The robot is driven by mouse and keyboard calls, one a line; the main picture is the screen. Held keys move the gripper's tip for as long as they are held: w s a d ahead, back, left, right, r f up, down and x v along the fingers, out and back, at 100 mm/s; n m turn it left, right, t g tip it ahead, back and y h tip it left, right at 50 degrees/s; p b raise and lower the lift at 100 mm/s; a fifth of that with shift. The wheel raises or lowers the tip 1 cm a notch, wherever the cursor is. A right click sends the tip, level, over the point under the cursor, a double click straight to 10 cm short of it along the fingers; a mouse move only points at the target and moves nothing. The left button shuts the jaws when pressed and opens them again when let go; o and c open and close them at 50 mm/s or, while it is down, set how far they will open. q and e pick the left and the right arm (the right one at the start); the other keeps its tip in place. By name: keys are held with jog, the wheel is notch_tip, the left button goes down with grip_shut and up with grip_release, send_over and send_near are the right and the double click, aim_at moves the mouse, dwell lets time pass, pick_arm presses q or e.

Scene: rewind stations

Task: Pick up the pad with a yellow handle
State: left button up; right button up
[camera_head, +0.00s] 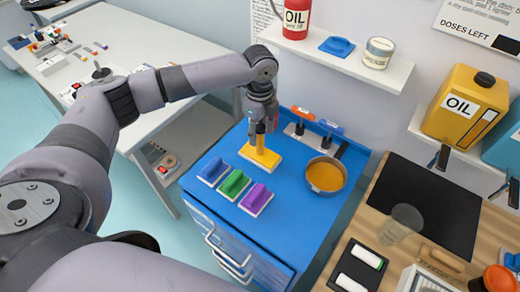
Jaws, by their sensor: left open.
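The pad with a yellow handle (260,157) lies on the blue top of a drawer cabinet (262,214), with its pale base down. My left gripper (261,128) points down right over it, with the fingertips at or just above the yellow handle. The fingers are open. I cannot tell whether they touch the handle, and the gripper hides part of its far end. My right gripper is not in view.
Pads with blue (213,170), green (234,184) and purple (256,198) handles lie in a row in front. A pan of orange liquid (326,175) stands to the right. A shelf (340,56) hangs above.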

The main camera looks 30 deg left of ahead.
pick_arm(q)
jog(key=shift+c, duration=0.2)
grip_shut()
dwell(0.3)
dwell(0.3)
